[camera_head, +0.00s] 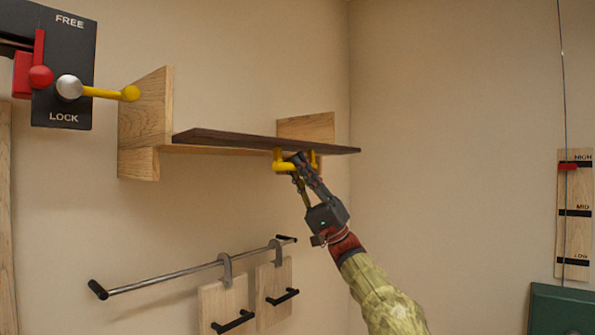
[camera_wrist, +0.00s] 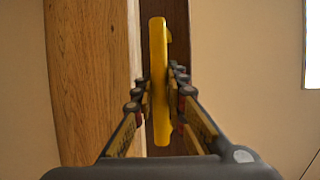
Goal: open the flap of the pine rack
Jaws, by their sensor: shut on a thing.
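The pine rack (camera_head: 146,110) is fixed high on the wall, with pale wooden side panels. Its dark brown flap (camera_head: 240,139) stands out from the rack, close to level, seen nearly edge-on. A yellow handle (camera_head: 279,166) hangs under the flap near its right end. My gripper (camera_head: 297,166) reaches up from below right and is shut on the handle. In the wrist view the yellow handle (camera_wrist: 159,85) runs between the fingers, with the dark flap (camera_wrist: 178,30) behind it and pale pine (camera_wrist: 92,85) at left. The inside of the rack is hidden in the head view.
A dark lever panel marked FREE and LOCK (camera_head: 65,60) is at upper left, with a yellow lever (camera_head: 105,93). Below the rack, a rail (camera_head: 180,277) carries two hanging boards (camera_head: 224,306). A HIGH/MID/LOW slider board (camera_head: 574,225) is at far right. The right wall between is bare.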

